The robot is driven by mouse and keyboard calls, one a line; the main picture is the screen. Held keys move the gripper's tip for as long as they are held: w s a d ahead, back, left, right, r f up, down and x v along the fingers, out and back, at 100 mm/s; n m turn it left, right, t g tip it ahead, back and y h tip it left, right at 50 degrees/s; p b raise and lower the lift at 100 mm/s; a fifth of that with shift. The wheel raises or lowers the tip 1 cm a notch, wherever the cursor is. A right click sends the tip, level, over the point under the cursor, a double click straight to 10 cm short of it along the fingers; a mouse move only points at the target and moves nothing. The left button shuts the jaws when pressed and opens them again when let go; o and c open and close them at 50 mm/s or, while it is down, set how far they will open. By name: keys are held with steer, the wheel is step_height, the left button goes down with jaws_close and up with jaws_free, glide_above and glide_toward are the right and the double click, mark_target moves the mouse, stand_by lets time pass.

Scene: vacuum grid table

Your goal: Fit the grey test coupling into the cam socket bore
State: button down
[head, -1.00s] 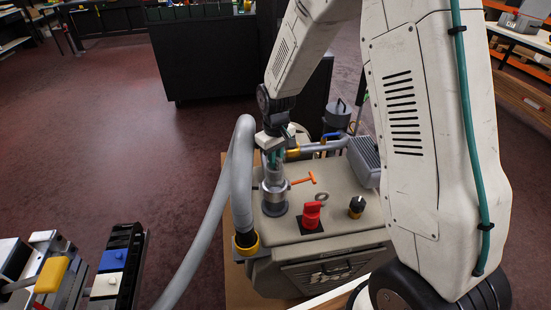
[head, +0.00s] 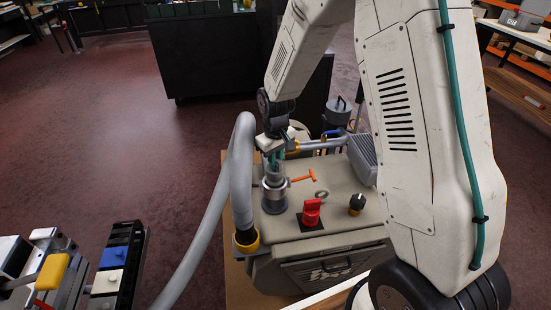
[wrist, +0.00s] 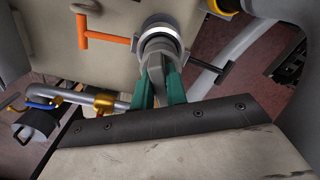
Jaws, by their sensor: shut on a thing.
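The cam socket (head: 275,188) is a silver collar on a dark round base on top of the beige machine, with an orange T-shaped lever (head: 303,177) on its right. In the wrist view the socket (wrist: 160,27) is at top centre, with the orange lever (wrist: 105,39) on its left and a black lever (wrist: 208,67) on its right. My gripper (head: 274,162) is upright above the socket, its teal fingers (wrist: 156,88) shut on the grey test coupling (wrist: 156,66). The coupling's far end is at the socket mouth; how deep it sits is hidden.
A grey hose (head: 240,170) arches close on the left to a yellow-collared port. A red knob (head: 311,212), a black knob (head: 357,204) and a loose ring (head: 322,196) are on the machine top. A metal pipe (head: 322,145) runs behind.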

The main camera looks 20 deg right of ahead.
steer(key=shift+f, duration=1.9)
steer(key=c, duration=1.3)
jaws_free()
step_height(320, 180, up, 8)
steer(key=shift+f, duration=0.1)
steer(key=s+d+r+m, duration=0.1)
steer(key=s+r, duration=0.6)
steer(key=s, duration=0.3)
steer(key=s+d+r+m+t, duration=0.1)
steer(key=s+r, duration=0.7)
steer(key=s, duration=0.3)
steer(key=s+d+r+m, duration=0.1)
steer(key=s+r, duration=0.6)
steer(key=s, duration=0.3)
steer(key=shift+s+r+m, duration=0.3)
steer(key=shift+s+m, duration=0.05)
steer(key=shift+m, duration=0.05)
